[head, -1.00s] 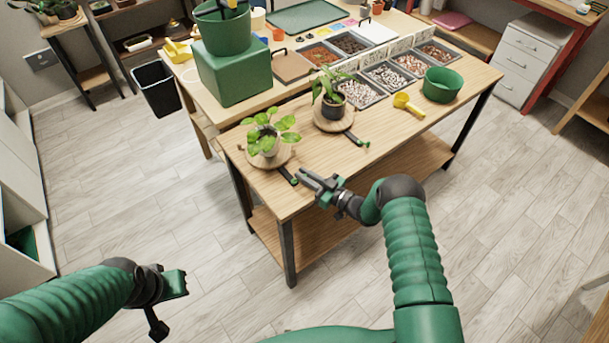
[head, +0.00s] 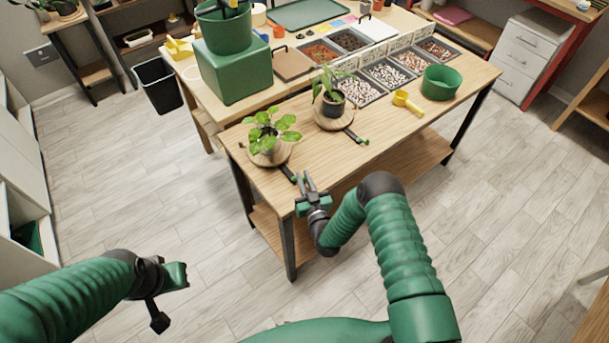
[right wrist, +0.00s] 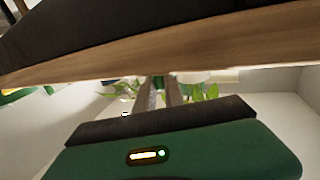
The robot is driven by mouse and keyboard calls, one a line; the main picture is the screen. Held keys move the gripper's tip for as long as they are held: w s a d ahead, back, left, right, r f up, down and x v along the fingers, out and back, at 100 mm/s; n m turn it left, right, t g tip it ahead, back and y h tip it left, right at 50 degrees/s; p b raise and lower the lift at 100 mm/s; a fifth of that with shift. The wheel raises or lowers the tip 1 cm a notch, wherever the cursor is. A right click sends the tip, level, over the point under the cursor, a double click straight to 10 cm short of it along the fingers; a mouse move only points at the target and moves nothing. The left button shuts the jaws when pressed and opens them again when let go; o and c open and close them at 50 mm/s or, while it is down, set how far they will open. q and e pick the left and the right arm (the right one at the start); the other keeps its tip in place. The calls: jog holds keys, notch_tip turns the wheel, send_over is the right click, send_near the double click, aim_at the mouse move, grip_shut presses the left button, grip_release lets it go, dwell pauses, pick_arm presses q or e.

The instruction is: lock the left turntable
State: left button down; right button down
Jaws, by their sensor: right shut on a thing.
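The left turntable (head: 284,157) is a round wooden disc near the table's left corner, with a bright-leaved plant (head: 268,135) on it. Its dark lever (head: 287,172) points toward the front edge. My right gripper (head: 306,178) is at the lever's outer end and shut on it, with the fingers mostly hiding that end. In the right wrist view the two fingers (right wrist: 161,92) are close together by the wooden table edge. The right turntable (head: 347,121) has a potted plant and a lever with a green end. My left gripper (head: 162,300) hangs over the floor, its jaw opening unclear.
The wooden table (head: 400,135) also bears a yellow scoop (head: 407,102), a green pot (head: 441,83) and several trays of pebbles and soil behind. A large green box (head: 235,75) stands at back left.

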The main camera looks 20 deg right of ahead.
jog(key=shift+s+a+m+g+h+b, duration=0.15)
jog(key=shift+m+h, duration=0.35)
jog(key=shift+h, duration=0.25)
jog(key=shift+a+m+g+h+b, duration=0.15)
jog(key=shift+m+h, duration=0.35)
jog(key=shift+h, duration=0.3)
jog(key=shift+s+a+m+h, duration=0.15)
jog(key=shift+m+h, duration=0.35)
jog(key=shift+h, duration=0.25)
jog(key=shift+r, duration=0.1)
jog(key=c, duration=1.4)
grip_release()
jog(key=shift+c, duration=0.2)
jog(key=p+v, duration=0.2)
jog(key=v, duration=1.4)
jog(key=shift+s+a, duration=0.3)
